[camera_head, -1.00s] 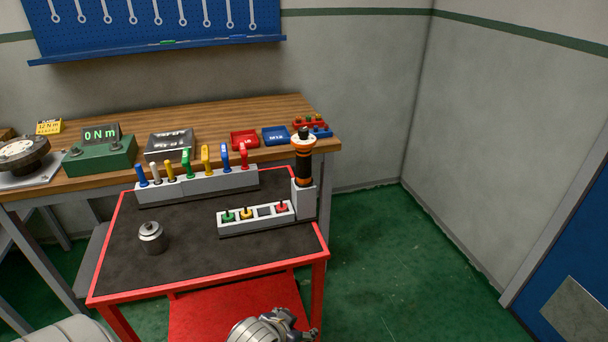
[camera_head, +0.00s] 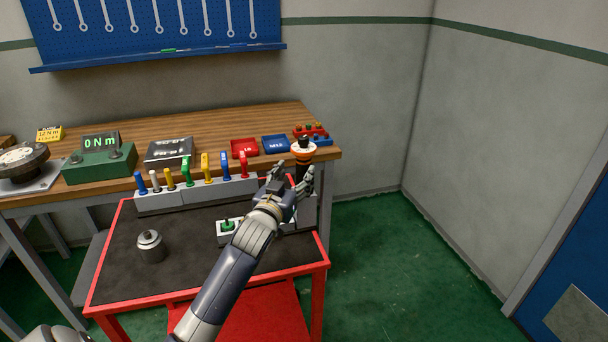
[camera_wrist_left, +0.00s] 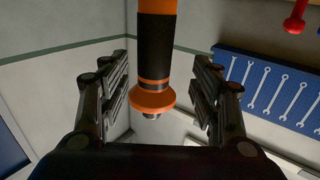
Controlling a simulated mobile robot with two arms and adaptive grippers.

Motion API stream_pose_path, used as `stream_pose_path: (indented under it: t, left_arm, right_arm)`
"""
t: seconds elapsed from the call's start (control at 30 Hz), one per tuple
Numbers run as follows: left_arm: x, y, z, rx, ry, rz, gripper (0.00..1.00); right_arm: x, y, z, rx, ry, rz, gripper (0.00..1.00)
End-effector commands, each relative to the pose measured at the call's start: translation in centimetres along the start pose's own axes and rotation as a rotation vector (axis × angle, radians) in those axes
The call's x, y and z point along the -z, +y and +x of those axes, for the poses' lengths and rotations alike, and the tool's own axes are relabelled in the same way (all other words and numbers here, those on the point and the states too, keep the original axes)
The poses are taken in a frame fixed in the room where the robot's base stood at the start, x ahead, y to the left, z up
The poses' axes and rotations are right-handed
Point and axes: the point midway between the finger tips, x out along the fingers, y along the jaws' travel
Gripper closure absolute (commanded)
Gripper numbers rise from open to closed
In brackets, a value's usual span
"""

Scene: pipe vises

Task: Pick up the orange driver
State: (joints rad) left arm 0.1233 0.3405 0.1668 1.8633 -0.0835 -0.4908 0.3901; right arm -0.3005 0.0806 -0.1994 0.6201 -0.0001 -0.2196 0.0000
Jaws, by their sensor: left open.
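The orange driver (camera_head: 304,155), with a black grip band and a black tip on top, stands upright in its grey holder at the right edge of the cart. In the left wrist view the driver (camera_wrist_left: 155,50) lies between the two fingers, with its orange flange (camera_wrist_left: 153,99) near the palm side. My left gripper (camera_head: 292,172) is open around or just in front of the driver's body; in the wrist view a gap shows on both sides of it. The holder is mostly hidden behind the gripper. My right gripper is not in view.

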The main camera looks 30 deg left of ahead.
Motion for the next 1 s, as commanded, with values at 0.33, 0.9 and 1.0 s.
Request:
stream_pose_path:
  t: [0.33,0.9,1.0]
  left_arm:
    - [-0.4,0.7,3.2,0.001,-0.003,0.000,0.42]
    - [-0.7,0.8,5.6,0.000,-0.002,0.001,0.56]
    - [-0.7,0.8,5.6,0.000,-0.002,0.001,0.78]
  right_arm:
    - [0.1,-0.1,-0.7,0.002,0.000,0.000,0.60]
    - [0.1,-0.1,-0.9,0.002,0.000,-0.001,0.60]
    - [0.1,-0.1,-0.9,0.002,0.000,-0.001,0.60]
